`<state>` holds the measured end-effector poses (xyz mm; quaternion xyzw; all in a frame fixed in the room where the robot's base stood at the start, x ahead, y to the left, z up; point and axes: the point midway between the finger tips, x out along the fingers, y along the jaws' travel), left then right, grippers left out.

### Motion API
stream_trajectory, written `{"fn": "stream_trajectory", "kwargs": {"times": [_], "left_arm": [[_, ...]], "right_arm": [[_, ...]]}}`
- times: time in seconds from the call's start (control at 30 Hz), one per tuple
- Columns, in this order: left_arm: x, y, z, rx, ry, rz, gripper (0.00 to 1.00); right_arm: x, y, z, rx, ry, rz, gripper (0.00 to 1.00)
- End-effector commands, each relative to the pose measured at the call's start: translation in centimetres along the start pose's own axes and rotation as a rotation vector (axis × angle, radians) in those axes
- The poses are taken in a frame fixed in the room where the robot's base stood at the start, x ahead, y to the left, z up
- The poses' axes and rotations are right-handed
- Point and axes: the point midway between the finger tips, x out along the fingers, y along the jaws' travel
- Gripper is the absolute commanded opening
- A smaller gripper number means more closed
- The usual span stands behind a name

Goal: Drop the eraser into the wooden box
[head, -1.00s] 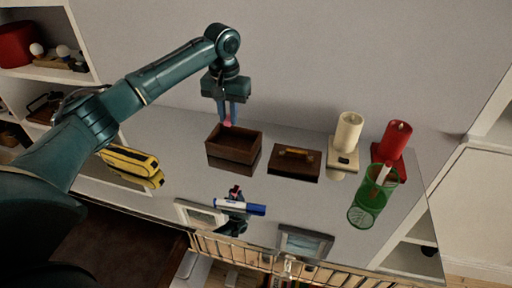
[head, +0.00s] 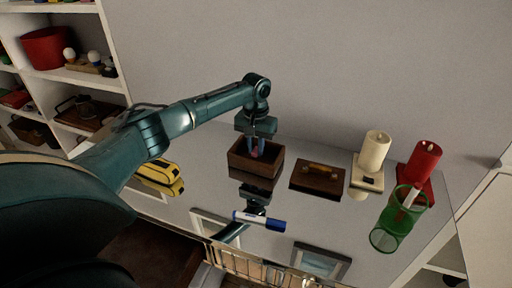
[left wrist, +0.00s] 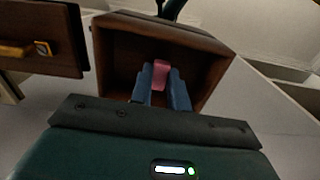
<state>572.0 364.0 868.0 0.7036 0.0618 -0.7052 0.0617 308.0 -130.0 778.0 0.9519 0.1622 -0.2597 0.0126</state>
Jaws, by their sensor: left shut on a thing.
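The wooden box (head: 240,166) is an open dark brown box on the glossy grey surface. My left gripper (head: 257,150) points down into its opening, fingertips at about rim level or a little inside. In the left wrist view the box (left wrist: 115,62) fills the upper middle. There the blue fingers of my left gripper (left wrist: 161,84) are shut on the pink eraser (left wrist: 161,72), which lies over the box's interior. The eraser shows only as a small pink patch in the head view (head: 255,152). My right gripper is in neither view.
Right of the box lies a dark wooden lid-like block with a handle (head: 318,180). Further right stand a cream candle (head: 374,152), a red candle (head: 423,164) and a green cup (head: 402,212). A blue-and-white marker (head: 259,220) lies in front; a yellow case (head: 160,176) lies left.

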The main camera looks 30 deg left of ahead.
Motion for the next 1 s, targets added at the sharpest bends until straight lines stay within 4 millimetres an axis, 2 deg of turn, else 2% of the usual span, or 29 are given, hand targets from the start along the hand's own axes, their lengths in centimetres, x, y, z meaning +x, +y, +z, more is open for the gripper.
{"fn": "stream_trajectory", "kwargs": {"times": [0.8,0.83,1.0], "left_arm": [[1.5,0.0,0.0,0.000,0.001,0.000,0.00],[1.5,0.0,0.0,0.000,0.001,0.000,0.19],[1.5,0.0,0.0,0.000,0.001,0.000,0.33]], "right_arm": [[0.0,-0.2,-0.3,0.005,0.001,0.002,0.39],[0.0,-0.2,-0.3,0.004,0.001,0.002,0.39],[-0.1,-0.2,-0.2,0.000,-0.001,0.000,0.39]]}}
